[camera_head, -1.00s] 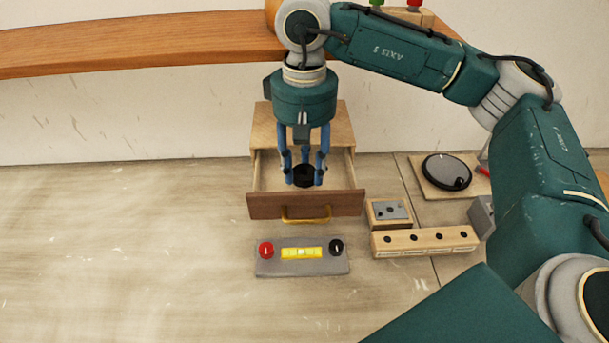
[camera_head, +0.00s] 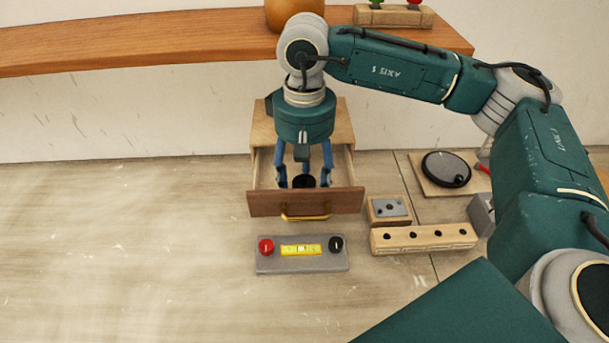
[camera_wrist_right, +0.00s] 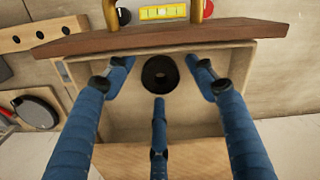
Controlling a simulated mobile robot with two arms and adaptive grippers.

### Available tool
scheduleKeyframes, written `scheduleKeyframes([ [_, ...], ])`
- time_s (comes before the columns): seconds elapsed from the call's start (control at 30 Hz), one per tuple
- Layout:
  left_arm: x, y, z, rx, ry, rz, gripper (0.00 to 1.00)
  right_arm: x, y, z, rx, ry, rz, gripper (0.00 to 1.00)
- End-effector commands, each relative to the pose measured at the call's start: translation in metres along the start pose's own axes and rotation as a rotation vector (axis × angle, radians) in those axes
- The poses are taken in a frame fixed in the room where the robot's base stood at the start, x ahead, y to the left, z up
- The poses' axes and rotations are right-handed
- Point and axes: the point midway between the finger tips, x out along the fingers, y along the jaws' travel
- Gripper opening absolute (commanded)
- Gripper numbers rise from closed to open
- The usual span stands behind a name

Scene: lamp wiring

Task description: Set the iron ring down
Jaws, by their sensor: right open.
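The iron ring (camera_head: 304,181) is a dark, thick ring. In the right wrist view the ring (camera_wrist_right: 160,74) lies flat inside the open drawer (camera_wrist_right: 220,85), near its front wall. My right gripper (camera_head: 304,174) points straight down into the drawer. Its three blue fingers are open and stand around the ring, apart from it in the right wrist view (camera_wrist_right: 160,88). The drawer's brown front (camera_head: 305,202) with a yellow handle hides the lower fingertips in the head view. My left gripper is in neither view.
In front of the drawer lies a grey block (camera_head: 302,261) with a red knob, a yellow level and a black knob. To the right are a wooden strip with holes (camera_head: 425,239), a small box (camera_head: 389,210) and a black disc (camera_head: 446,169). The table's left side is clear.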

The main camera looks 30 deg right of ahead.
Motion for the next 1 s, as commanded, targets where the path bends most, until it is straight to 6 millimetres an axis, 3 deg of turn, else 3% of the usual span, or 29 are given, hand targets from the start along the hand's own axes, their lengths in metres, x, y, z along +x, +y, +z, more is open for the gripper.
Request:
scheduleKeyframes([
  [0.13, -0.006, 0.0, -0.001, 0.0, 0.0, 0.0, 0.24, -0.007, 0.0, 0.0, 0.0, 0.001, 0.0, 0.56],
  [0.23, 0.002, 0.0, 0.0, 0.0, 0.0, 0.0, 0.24, -0.018, -0.001, -0.002, 0.0, 0.005, -0.001, 0.56],
  [0.7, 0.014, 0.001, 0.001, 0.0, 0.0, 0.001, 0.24, -0.111, 0.0, -0.001, -0.001, 0.002, 0.0, 0.56],
  [1.0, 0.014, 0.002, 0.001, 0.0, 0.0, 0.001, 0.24, -0.124, 0.0, 0.0, -0.001, 0.0, 0.0, 0.56],
])
